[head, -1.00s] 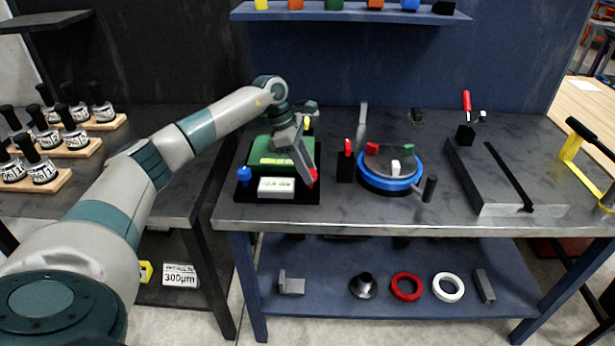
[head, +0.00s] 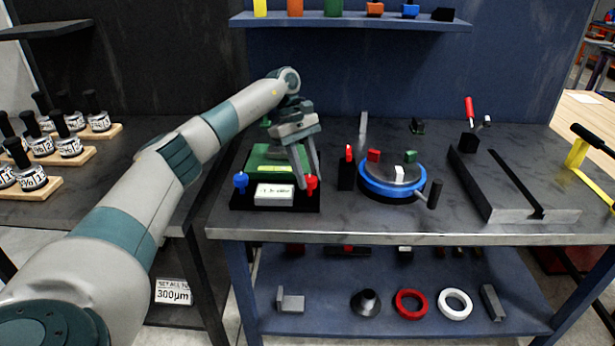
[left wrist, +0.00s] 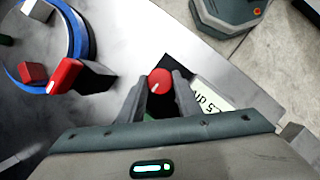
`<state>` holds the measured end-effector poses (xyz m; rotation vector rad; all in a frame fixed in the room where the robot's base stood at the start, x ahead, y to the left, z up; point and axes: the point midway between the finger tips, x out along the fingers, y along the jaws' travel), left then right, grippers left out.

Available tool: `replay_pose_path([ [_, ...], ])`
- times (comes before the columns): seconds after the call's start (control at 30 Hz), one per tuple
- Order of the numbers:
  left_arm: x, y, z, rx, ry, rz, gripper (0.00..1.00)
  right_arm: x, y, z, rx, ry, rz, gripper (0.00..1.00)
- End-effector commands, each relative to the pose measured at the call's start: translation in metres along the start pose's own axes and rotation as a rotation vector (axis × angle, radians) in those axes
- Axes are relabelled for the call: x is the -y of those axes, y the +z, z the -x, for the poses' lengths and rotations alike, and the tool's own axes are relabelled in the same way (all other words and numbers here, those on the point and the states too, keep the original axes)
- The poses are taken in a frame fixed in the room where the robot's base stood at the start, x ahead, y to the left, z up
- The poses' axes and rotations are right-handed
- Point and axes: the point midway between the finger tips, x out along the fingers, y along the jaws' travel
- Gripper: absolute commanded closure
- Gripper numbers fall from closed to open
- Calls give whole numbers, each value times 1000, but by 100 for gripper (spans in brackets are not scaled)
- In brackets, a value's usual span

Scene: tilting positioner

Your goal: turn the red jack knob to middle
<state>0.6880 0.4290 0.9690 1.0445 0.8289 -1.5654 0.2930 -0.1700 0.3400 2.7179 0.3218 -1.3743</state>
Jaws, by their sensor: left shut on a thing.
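The red jack knob (head: 311,184) stands at the front right corner of the green tilting positioner (head: 262,158). In the left wrist view the knob (left wrist: 159,82) is a round red cap with a white line mark, set between my fingertips. My left gripper (head: 307,178) reaches down from above and is shut on the knob; it also shows in the left wrist view (left wrist: 160,88). A blue knob (head: 241,182) stands at the front left corner. A white display (head: 273,195) sits at the front; its digits are too small to read surely. My right gripper is out of view.
A black block with a red top (head: 347,168) stands just right of the positioner. Beyond it is a blue-rimmed round table (head: 392,186) with coloured blocks and a black handle. The bench's front edge (head: 400,238) is close.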

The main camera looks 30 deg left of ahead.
Motion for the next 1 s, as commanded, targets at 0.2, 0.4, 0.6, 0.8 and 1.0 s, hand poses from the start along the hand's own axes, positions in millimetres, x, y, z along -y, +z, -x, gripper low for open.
replay_pose_path([
  [0.2, 0, 0, 2, -1, 1, -6, 92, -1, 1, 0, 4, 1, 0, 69],
  [0.4, 0, 0, 2, -1, 1, -5, 67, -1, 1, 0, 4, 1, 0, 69],
  [0.6, 0, 0, 1, -1, 0, -5, 51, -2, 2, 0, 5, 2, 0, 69],
  [0.8, 0, 0, 1, -1, -1, -5, 51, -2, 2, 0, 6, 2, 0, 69],
  [1.0, -1, 0, 10, -1, 0, -5, 51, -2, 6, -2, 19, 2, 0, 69],
])
